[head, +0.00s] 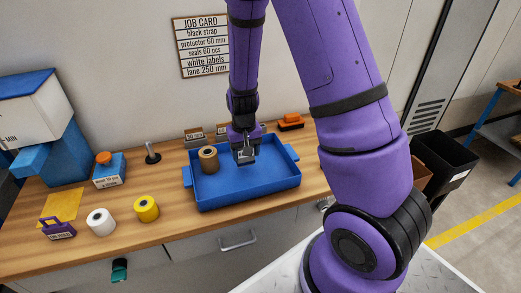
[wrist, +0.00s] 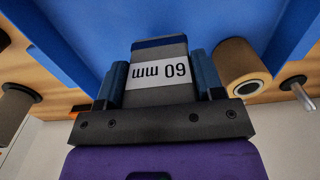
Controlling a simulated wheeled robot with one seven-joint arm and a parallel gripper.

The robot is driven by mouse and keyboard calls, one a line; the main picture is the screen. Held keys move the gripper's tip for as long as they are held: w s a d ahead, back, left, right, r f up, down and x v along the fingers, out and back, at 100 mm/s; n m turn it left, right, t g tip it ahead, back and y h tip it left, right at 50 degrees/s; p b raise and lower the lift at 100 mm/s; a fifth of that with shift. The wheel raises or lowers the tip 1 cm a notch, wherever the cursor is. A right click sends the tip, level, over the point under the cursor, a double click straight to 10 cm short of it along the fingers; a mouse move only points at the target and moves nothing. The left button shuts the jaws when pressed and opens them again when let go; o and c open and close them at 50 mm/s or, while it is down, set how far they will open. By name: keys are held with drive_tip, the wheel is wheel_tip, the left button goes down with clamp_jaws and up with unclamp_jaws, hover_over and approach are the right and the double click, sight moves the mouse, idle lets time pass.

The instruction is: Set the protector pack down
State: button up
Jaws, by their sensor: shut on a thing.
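My gripper (head: 244,150) is over the blue tray (head: 245,199) on the workbench. It is shut on the protector pack (head: 246,158), a grey block. In the wrist view the pack (wrist: 160,88) sits between the two fingers (wrist: 160,85), with a white label reading 60 mm upside down. The blue tray floor (wrist: 110,20) fills the view beyond it. I cannot tell whether the pack touches the tray floor. A brown roll (head: 208,159) stands in the tray left of the gripper; it also shows in the wrist view (wrist: 243,67).
Grey labelled packs (head: 195,136) and an orange tool (head: 290,121) lie behind the tray. A black spindle (head: 152,152), a blue box (head: 109,170), a yellow roll (head: 146,209) and a white roll (head: 101,221) stand to its left. The tray's right part looks clear.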

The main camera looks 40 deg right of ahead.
drive_tip(key=w+d, duration=0.1)
drive_tip(key=d, duration=0.5)
drive_tip(key=w+d+f, duration=0.1)
drive_tip(key=d, duration=0.3)
drive_tip(key=shift+w, duration=0.3)
drive_tip(key=shift+d+f, duration=0.1)
drive_tip(key=shift+f, duration=1.65)
drive_tip(key=shift+f, duration=0.15)
drive_tip(key=o, duration=1)
drive_tip(key=shift+o, duration=0.2)
